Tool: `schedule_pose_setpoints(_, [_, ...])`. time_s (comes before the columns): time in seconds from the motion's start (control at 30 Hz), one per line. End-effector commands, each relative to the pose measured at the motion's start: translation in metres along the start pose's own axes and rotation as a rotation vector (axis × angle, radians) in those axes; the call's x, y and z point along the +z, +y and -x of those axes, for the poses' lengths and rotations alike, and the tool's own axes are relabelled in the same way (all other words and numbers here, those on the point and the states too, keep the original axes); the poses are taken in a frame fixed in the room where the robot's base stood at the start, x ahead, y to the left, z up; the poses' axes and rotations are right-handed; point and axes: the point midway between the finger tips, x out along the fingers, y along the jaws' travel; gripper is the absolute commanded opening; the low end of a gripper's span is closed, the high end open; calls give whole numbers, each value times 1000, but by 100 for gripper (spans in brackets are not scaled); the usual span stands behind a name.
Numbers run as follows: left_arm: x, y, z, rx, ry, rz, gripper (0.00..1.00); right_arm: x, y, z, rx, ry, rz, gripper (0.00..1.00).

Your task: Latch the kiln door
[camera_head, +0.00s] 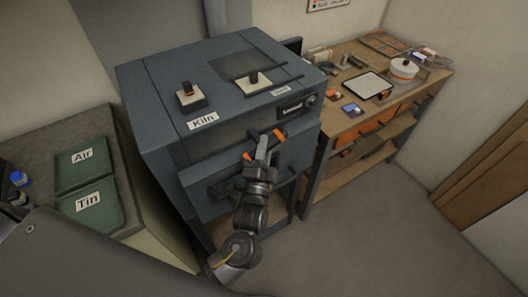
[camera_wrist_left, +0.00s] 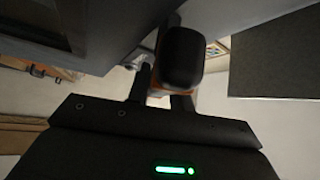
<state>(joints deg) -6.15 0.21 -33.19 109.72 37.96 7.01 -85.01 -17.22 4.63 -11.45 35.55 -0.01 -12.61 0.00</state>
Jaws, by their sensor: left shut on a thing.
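The grey-blue kiln (camera_head: 160,85) stands in the middle of the head view, with a "Kiln" label on its top front edge. Its door (camera_head: 200,195) is on the front, and my arm hides part of it. My left gripper (camera_head: 264,146), with orange fingertips, is at the upper part of the kiln front. It is shut on a dark, rounded latch handle (camera_wrist_left: 182,55), which shows between the fingers in the left wrist view. The handle is mostly hidden in the head view. My right gripper is not in view.
Two small blocks on pale pads (camera_head: 190,97) (camera_head: 254,83) sit on the kiln top. A wooden workbench (camera_head: 345,120) with a white pot (camera_head: 403,69) and tools stands at right. Green trays labelled "Air" (camera_head: 80,172) and "Tin" (camera_head: 90,222) lie at left. The floor at front right is clear.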

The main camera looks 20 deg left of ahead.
Motion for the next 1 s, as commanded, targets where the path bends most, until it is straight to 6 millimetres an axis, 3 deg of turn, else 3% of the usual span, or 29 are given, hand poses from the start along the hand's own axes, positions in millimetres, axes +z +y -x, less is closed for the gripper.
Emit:
schedule_pose_setpoints(0.03, [2,6,2,-20,-2,22,0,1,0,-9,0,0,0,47])
schedule_pose_setpoints(0.3, [1,4,1,-113,-2,114,0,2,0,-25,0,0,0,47])
schedule_pose_setpoints(0.93, [0,2,1,-148,-1,152,0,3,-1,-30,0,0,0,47])
schedule_pose_setpoints(0.97, [0,2,1,-148,-1,152,24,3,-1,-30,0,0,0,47])
schedule_pose_setpoints(1.0, [0,2,1,-148,-1,152,30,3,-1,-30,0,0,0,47])
